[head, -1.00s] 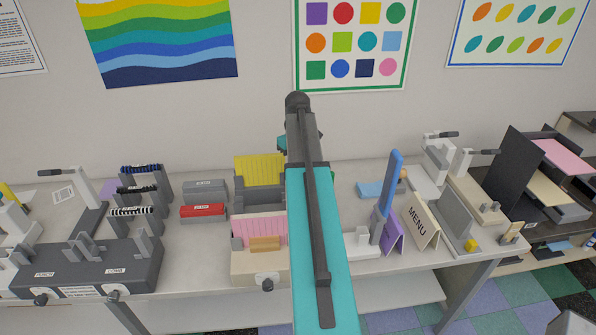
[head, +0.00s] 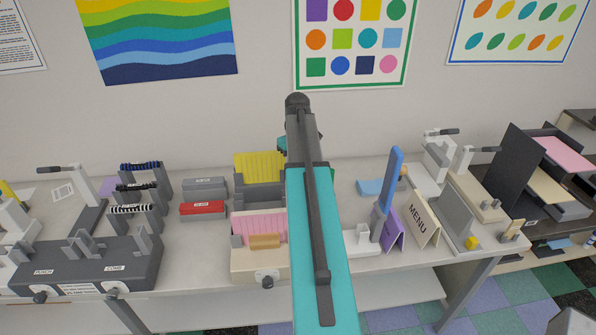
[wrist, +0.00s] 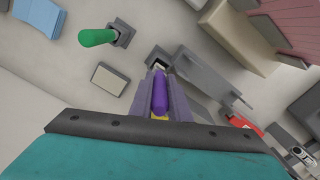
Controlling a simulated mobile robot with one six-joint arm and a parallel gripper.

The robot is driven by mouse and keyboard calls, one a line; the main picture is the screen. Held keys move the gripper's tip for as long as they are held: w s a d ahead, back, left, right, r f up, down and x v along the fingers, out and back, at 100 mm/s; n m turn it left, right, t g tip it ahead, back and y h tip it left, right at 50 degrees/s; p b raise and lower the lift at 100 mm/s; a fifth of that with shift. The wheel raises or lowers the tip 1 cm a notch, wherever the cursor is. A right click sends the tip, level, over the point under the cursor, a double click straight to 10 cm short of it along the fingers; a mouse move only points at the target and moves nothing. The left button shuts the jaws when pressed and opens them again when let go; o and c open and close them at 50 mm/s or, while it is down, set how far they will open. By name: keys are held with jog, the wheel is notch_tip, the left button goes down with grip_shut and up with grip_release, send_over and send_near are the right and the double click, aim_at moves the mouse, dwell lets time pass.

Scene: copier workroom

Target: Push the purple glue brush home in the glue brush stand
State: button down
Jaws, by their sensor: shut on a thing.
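In the wrist view the purple glue brush (wrist: 160,92) shows as a rounded purple handle between the two fingers of my gripper (wrist: 162,98). The gripper is shut on it. A grey square holder (wrist: 158,57) with a dark opening lies just beyond the fingertips. The lower end of the brush is hidden, so I cannot tell how deep it sits. A green brush (wrist: 98,37) stands in a similar grey holder (wrist: 122,32) to the upper left. In the head view my own arm hides the gripper and the purple brush.
In the head view a pink-sheeted holder (head: 254,265), a red block (head: 202,208) and a menu card (head: 421,219) crowd the table (head: 345,283).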

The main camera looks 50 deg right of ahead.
jog(key=shift+f+b, duration=1.2)
jog(key=shift+f, duration=1.85)
dwell(0.6)
jog(key=c, duration=1.6)
grip_release()
jog(key=shift+w+d+r+b, duration=0.1)
jog(key=shift+r+b, duration=1.9)
jog(key=shift+r, duration=4.9)
